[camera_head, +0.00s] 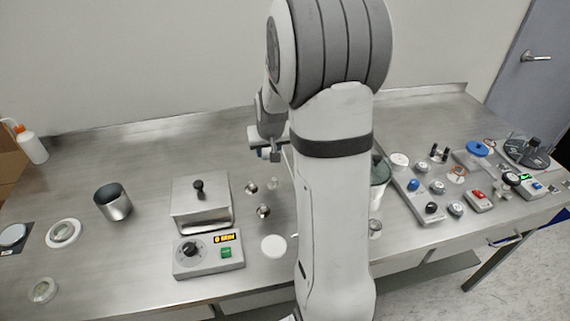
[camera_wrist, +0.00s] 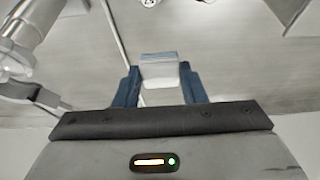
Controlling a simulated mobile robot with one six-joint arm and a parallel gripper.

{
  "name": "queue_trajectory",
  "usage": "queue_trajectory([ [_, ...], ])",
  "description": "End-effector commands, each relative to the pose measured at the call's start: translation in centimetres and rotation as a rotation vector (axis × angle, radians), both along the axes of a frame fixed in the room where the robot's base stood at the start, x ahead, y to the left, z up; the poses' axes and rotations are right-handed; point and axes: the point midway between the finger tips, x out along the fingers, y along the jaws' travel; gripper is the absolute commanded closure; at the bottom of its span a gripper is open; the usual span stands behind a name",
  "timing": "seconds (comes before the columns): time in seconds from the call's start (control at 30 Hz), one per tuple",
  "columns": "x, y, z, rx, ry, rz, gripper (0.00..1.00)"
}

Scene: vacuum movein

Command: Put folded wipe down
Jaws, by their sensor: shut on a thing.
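My gripper (camera_wrist: 159,84) shows in the wrist view with its two blue fingers on either side of a small folded wipe (camera_wrist: 161,72). The wipe is white with a grey-blue far edge, and the fingers are shut on it. In the head view my gripper (camera_head: 270,153) is over the back middle of the steel bench, partly hidden behind my arm. I cannot make out the wipe clearly there. The wrist view does not show clearly whether the wipe touches the bench.
The steel bench (camera_head: 140,155) holds a metal cup (camera_head: 113,203), a lidded metal box (camera_head: 201,208) and a control box (camera_head: 208,255) left of my arm. Several knobs and switches crowd the right side. A white bottle (camera_head: 31,145) stands far left. The back left is clear.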

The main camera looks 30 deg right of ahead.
Motion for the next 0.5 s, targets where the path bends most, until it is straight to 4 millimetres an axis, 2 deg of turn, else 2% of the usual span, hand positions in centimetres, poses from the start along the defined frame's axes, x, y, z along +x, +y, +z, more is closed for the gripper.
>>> queue_trajectory([
  [0.1, -0.3, -0.5, -2.4, 0.002, 0.006, -0.012, 0.81],
  [0.33, -0.4, -1.1, -4.9, 0.001, 0.003, -0.024, 0.81],
  [0.5, -0.4, -1.3, -7.4, 0.002, 0.004, -0.027, 0.81],
])
